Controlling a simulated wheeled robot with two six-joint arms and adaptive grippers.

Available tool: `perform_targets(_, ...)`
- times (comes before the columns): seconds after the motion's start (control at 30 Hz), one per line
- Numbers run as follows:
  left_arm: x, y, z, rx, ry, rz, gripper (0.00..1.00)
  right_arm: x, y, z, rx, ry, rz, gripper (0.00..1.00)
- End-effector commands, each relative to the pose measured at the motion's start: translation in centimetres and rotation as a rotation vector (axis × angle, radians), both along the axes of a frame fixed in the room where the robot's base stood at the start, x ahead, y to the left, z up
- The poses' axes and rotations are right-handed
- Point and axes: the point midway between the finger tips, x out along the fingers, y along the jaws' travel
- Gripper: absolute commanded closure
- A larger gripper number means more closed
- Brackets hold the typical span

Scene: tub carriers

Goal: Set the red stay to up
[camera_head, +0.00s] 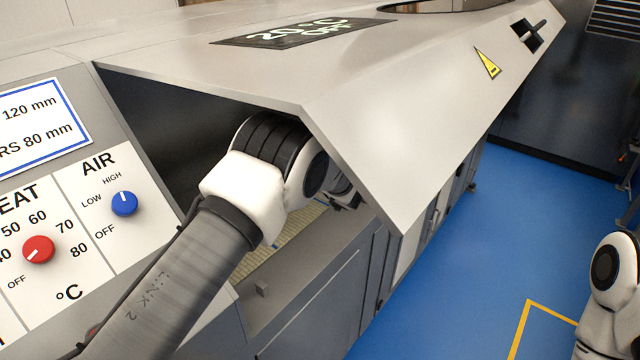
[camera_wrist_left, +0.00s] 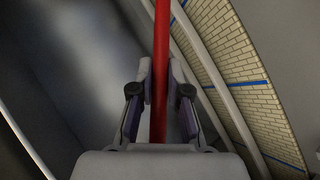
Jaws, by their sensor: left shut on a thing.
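The red stay (camera_wrist_left: 161,50) shows in the left wrist view as a straight red rod, running from the top edge down between my left gripper's fingers. My left gripper (camera_wrist_left: 160,95) is shut on the rod, with one finger on each side of it. In the head view my left arm reaches in under the raised grey hood, and the hood's edge and the arm hide the gripper and the stay. The ends of the stay are out of view. At the right edge of the head view part of my right arm shows, but its gripper does not.
The sloping grey hood (camera_head: 400,150) overhangs my left arm closely. A control panel with a red knob (camera_head: 38,250) and a blue knob (camera_head: 124,204) is at the left. A tiled surface with blue lines (camera_wrist_left: 235,75) lies beside the stay. Blue floor (camera_head: 470,250) is clear at the right.

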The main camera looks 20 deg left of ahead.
Motion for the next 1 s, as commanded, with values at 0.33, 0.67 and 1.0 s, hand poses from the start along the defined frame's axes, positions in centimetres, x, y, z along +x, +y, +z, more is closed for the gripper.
perform_targets(0.33,0.36,-0.04,0.39,0.01,0.026,0.001,1.0,-0.01,0.01,0.57,0.0,0.0,0.0,1.0)
perform_targets(0.67,0.34,-0.05,0.39,0.011,0.026,0.001,0.59,-0.01,0.01,0.57,0.0,0.0,0.0,1.0)
perform_targets(1.0,0.35,-0.09,0.44,0.011,0.025,0.001,0.59,-0.01,0.01,0.59,0.0,0.0,0.0,1.0)
